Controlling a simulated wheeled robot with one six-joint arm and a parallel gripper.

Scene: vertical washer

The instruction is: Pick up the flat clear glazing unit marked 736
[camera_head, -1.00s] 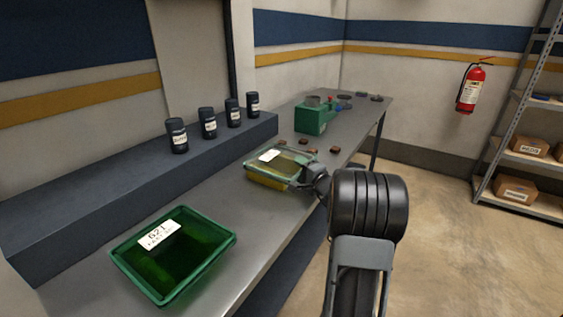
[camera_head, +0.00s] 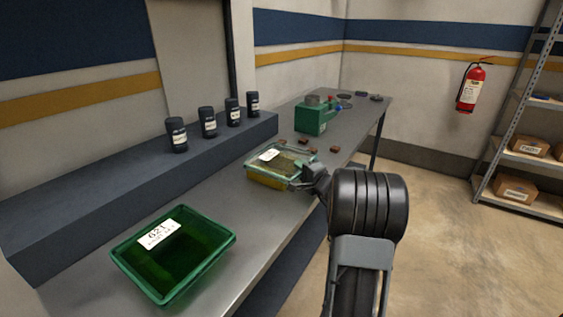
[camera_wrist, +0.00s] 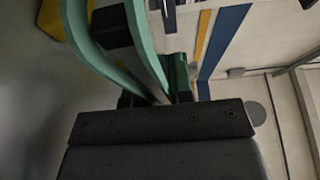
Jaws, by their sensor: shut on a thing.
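A flat clear glazing unit with greenish edges and a white label (camera_head: 270,155) is over a yellow tray (camera_head: 268,180) in the middle of the bench. The label is too small to read. My gripper (camera_head: 302,178) is at the unit's near right edge and shut on it. In the wrist view, the green edges of the unit (camera_wrist: 145,45) run down between my gripper's dark fingers (camera_wrist: 150,95). Whether the unit still touches the tray cannot be told. Part of the tray shows yellow at top left in the wrist view (camera_wrist: 52,20).
A green tray labelled 621 (camera_head: 125,258) lies at the near end of the bench. Several dark jars (camera_head: 208,122) stand on the raised ledge. A green box-shaped device (camera_head: 311,121) and small brown blocks (camera_head: 335,149) are farther back. Bench between the trays is clear.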

